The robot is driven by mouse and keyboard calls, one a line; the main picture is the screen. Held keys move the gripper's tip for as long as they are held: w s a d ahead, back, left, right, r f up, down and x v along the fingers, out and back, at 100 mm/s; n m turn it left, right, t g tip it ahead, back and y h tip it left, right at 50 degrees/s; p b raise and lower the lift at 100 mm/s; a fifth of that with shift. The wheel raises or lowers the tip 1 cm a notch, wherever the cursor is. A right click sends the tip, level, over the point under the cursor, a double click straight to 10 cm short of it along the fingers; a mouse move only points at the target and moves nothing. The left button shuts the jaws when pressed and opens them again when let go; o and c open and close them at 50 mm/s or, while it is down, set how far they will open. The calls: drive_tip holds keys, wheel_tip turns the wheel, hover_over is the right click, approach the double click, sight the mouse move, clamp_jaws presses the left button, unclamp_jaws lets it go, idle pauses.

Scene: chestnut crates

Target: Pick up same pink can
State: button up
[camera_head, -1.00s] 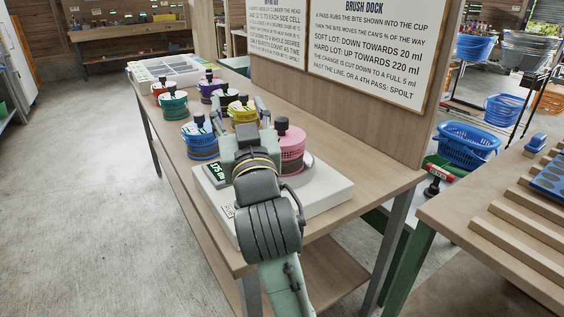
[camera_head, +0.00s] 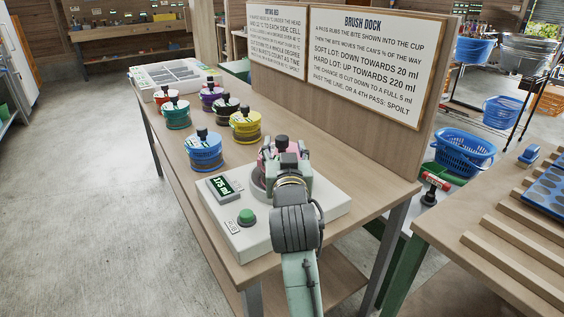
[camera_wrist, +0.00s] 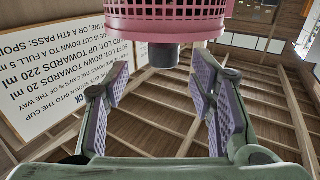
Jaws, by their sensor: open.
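The pink can (camera_head: 264,157) sits on the white scale-like device (camera_head: 328,207) at the near end of the table. My gripper (camera_head: 284,150) is in front of it and hides most of it. Nothing is held. I cannot tell whether the fingers touch the can.
Blue (camera_head: 205,153), yellow (camera_head: 245,126), black, purple, teal and red cans stand farther back. A display (camera_head: 224,186) reads 175 ml, beside a green button (camera_head: 246,216). A sign panel (camera_head: 365,65) borders the table's right side.

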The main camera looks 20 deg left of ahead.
sight(282, 141)
drive_tip(key=p+x, duration=0.1)
drive_tip(key=x, duration=0.4)
drive_tip(key=shift+a+p, duration=0.25)
drive_tip(key=shift+p, duration=0.15)
clamp_jaws()
drive_tip(key=shift+r, duration=0.15)
idle(0.6)
